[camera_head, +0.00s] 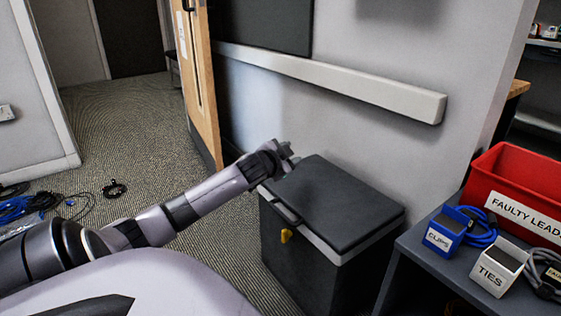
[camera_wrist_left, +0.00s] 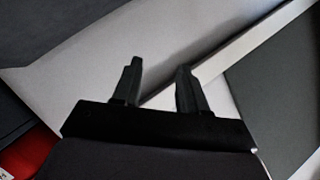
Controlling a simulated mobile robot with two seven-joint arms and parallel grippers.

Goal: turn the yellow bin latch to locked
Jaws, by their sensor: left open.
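A dark grey bin (camera_head: 300,262) with a closed dark lid (camera_head: 335,200) stands on the floor against the wall. A small yellow latch (camera_head: 286,236) sits on its front face, below the pale rim. I cannot tell from its angle whether it is locked. My left gripper (camera_head: 292,158) is above the far left corner of the lid, apart from the latch. In the left wrist view its two fingers (camera_wrist_left: 158,85) are apart with nothing between them, facing the pale wall. The latch is not in the left wrist view. My right gripper is not in view.
A grey table (camera_head: 405,262) at the right holds a red FAULTY LEADS bin (camera_head: 515,185), a blue CLIPS box (camera_head: 444,232) and a white TIES box (camera_head: 497,267). A wooden door (camera_head: 200,90) stands behind my left arm. Cables (camera_head: 40,205) lie on the carpet at the left.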

